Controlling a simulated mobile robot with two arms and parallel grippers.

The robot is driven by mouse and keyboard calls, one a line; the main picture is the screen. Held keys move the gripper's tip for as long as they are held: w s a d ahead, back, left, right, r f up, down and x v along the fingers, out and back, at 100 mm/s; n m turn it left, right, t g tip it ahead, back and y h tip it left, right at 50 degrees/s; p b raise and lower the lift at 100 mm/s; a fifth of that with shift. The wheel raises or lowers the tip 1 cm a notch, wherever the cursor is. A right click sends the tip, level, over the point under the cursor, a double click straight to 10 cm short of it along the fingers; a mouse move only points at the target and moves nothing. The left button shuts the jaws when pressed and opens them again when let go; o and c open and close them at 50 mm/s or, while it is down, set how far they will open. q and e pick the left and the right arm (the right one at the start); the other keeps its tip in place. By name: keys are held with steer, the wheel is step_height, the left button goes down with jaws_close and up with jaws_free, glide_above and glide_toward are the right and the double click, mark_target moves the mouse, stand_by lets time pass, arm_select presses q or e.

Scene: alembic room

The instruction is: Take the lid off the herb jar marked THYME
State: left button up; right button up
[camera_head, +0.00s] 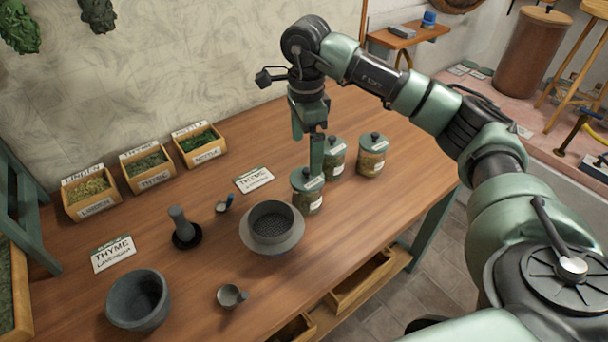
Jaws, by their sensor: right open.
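Three glass herb jars with dark green knobbed lids stand on the wooden table: a front jar (308,203), a middle jar (335,160) and a right jar (371,160). Their labels are too small to read, so I cannot tell which is marked THYME. All three have their lids on. My right gripper (307,154) is open and empty, pointing down just above and behind the front jar's lid (304,182). One finger overlaps that lid in the picture; I cannot tell whether they touch. My left gripper is not in view.
Herb boxes marked LINDEN (93,207), THYME (152,184) and NETTLE (204,158) stand along the wall. A sieve bowl (272,241) is close left of the front jar. Two cards (254,180) read THYME, LAVENDER.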

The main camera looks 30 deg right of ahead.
mark_target(307, 169)
steer(key=f, duration=0.2)
steer(key=f+p, duration=0.1)
steer(key=f, duration=0.1)
steer(key=f+p, duration=0.1)
steer(key=f, duration=0.1)
steer(key=shift+s+d+f, duration=0.1)
steer(key=shift+s+f, duration=0.15)
steer(key=shift+f, duration=0.5)
steer(key=c, duration=1.4)
